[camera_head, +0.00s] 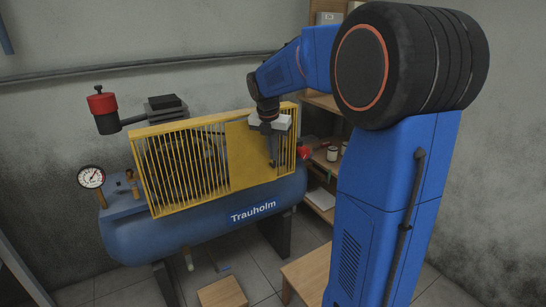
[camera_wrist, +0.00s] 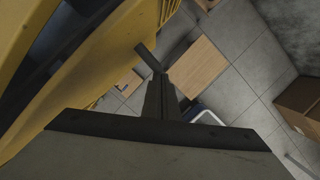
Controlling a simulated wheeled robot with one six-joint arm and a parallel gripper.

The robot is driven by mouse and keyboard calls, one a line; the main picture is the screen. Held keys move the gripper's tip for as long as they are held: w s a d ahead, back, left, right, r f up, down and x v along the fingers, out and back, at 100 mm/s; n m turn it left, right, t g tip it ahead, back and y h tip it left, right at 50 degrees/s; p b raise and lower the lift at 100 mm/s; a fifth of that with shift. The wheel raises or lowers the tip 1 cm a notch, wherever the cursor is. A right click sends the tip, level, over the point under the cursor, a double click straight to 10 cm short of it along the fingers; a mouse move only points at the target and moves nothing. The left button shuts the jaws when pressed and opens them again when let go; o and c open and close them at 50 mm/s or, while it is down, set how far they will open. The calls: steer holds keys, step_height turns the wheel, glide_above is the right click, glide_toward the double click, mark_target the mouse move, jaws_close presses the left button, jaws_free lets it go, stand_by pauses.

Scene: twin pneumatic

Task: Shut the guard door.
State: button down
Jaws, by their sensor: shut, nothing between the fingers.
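The yellow guard (camera_head: 180,165) with upright bars stands over the blue compressor tank. A solid yellow panel (camera_head: 245,160), which looks like the guard door, is at its right part. From the head view I cannot tell whether it sits flush. In the wrist view a yellow panel (camera_wrist: 110,62) fills the left, with a dark gap beside it. A dark grey bar (camera_wrist: 149,58), perhaps the door's handle, shows by the fingertips; I cannot tell if they touch it. My gripper (camera_head: 274,162) points down in front of the panel's right side. Its fingers (camera_wrist: 163,92) are together and empty.
The blue tank (camera_head: 190,235) has a pressure gauge (camera_head: 91,177) at its left end. A red-topped part (camera_head: 102,103) rises behind the guard. Shelves (camera_head: 320,200) stand to the right. A wooden stool (camera_head: 308,272) and a wooden box (camera_head: 222,293) stand on the floor in front.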

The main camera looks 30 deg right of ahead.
steer(key=shift+w+d, duration=0.35)
steer(key=shift+w, duration=0.5)
steer(key=shift+r, duration=0.1)
